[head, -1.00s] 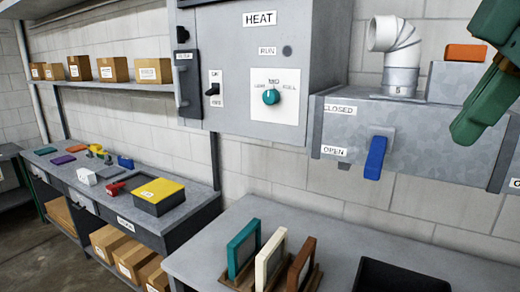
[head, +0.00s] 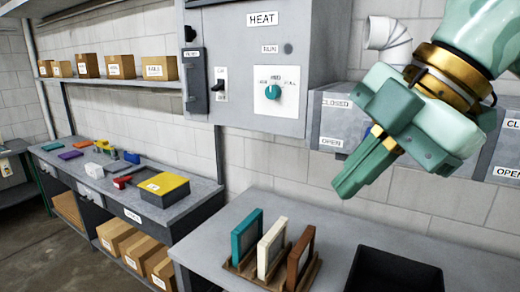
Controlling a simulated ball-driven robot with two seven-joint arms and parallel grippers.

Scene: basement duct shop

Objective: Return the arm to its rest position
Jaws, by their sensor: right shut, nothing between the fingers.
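My right gripper (head: 346,188) is green with brass-coloured parts and hangs from the upper right of the head view. Its fingers are shut together with nothing between them and point down and to the left. It is in front of the metal duct box (head: 338,122) labelled CLOSED and OPEN, and hides much of it, including the blue lever. I cannot tell the gap between gripper and box. My left gripper is not in view.
A grey HEAT cabinet (head: 325,40) with a teal knob (head: 272,92) is left of the gripper. Below are a table (head: 215,245) with three upright framed panels in a wooden rack (head: 245,270) and a black bin (head: 395,270). A workbench (head: 190,205) stands at left.

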